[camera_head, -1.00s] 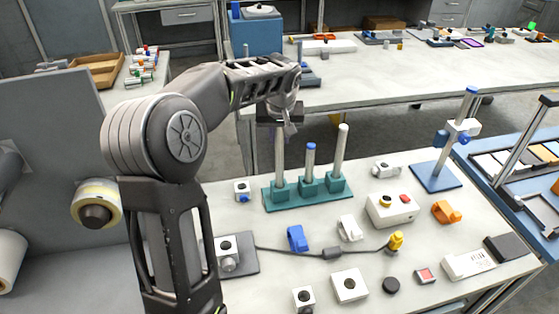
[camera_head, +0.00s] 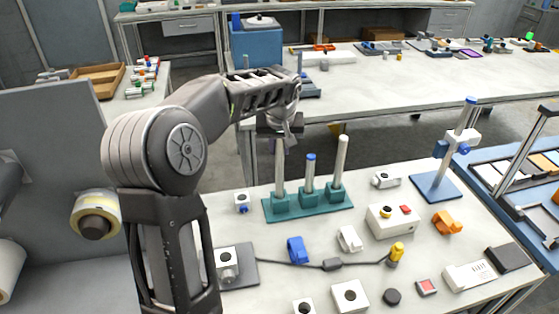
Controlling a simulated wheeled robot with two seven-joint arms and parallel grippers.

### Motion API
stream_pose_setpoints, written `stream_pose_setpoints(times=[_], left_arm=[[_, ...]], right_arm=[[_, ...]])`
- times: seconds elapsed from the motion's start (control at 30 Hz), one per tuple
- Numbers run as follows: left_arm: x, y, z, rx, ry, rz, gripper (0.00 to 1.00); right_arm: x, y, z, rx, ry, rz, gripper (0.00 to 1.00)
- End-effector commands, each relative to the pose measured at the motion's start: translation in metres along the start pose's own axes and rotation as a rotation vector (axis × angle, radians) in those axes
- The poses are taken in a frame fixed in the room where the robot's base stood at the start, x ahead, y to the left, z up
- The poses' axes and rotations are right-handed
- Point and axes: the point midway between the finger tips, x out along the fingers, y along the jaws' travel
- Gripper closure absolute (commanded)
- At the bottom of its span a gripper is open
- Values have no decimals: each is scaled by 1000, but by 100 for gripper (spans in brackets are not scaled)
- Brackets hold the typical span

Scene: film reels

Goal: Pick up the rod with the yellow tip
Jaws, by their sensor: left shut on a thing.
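A teal rack (camera_head: 325,207) on the near bench holds three upright grey rods. The left rod (camera_head: 280,170) has its top hidden by my left gripper (camera_head: 281,137), so its tip colour does not show. My left gripper is shut on this rod near the top, and the rod's lower end is at the rack's left socket. The short middle rod (camera_head: 310,172) has a blue tip. The right rod (camera_head: 341,158) shows a plain pale top. No yellow tip is visible. My right gripper is not in view.
A blue stand (camera_head: 436,188) with a blue-tipped post is right of the rack. A white box with a red button (camera_head: 393,220), a blue clip (camera_head: 297,250), an orange clip (camera_head: 447,222) and a cable with a yellow end (camera_head: 397,252) lie in front.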

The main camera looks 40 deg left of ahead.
Motion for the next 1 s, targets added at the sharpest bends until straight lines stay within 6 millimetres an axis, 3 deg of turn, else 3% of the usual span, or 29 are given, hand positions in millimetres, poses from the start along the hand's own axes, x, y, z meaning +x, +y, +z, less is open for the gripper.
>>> stream_pose_setpoints(times=[0.23,0.6,1.0], left_arm=[[-21,0,-10,0,6,2,100],[-83,1,-35,0,4,2,100],[-93,0,-39,0,2,1,100]], right_arm=[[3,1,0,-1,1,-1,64],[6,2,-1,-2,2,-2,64],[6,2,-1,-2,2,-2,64]])
